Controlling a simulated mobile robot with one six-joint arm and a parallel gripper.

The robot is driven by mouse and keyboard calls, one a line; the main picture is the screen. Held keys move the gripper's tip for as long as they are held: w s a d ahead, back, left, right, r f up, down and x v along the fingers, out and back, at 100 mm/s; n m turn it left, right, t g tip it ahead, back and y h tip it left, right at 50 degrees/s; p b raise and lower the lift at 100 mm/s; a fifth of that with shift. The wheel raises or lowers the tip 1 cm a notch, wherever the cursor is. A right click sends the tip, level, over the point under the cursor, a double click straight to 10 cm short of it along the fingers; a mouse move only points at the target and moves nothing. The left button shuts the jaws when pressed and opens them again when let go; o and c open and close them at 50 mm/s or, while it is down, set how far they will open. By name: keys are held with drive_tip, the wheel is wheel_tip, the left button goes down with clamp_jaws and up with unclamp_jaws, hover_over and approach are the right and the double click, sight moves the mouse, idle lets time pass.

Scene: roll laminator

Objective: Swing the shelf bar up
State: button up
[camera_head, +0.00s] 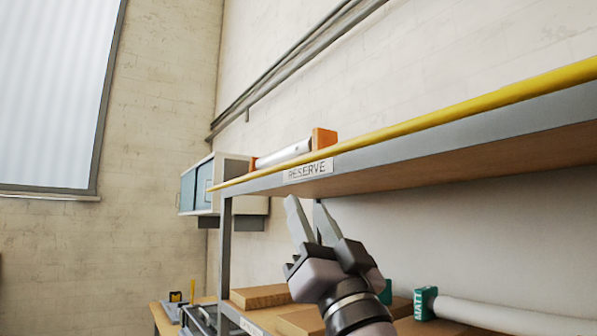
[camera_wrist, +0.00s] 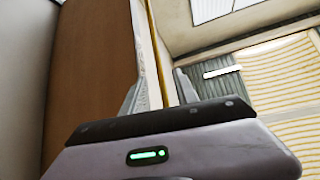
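The shelf bar is a long yellow bar (camera_head: 470,105) along the front top edge of the upper shelf (camera_head: 440,147); it looks down and level with that edge. In the wrist view the bar (camera_wrist: 156,50) runs from the top down toward the gap between my fingers. My gripper (camera_head: 305,203) is open and empty, its fingers pointing up just below the "RESERVE" label (camera_head: 308,171). In the wrist view the gripper (camera_wrist: 158,92) has one finger on each side of the line of the shelf edge. The fingers appear apart from the bar; exact depth is unclear.
A white roll with orange ends (camera_head: 285,153) lies on the upper shelf behind the bar. Below are cardboard boxes (camera_head: 260,296) and a white roll with a teal "MATT" end (camera_head: 480,312). A wall cabinet (camera_head: 200,190) hangs at the left. Space left of my gripper is open.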

sight(287, 165)
drive_tip(key=p+x, duration=0.3)
drive_tip(key=x, duration=1.1)
drive_tip(key=shift+w+d+p, duration=0.1)
drive_tip(key=shift+w+p, duration=0.2)
clamp_jaws()
idle(0.5)
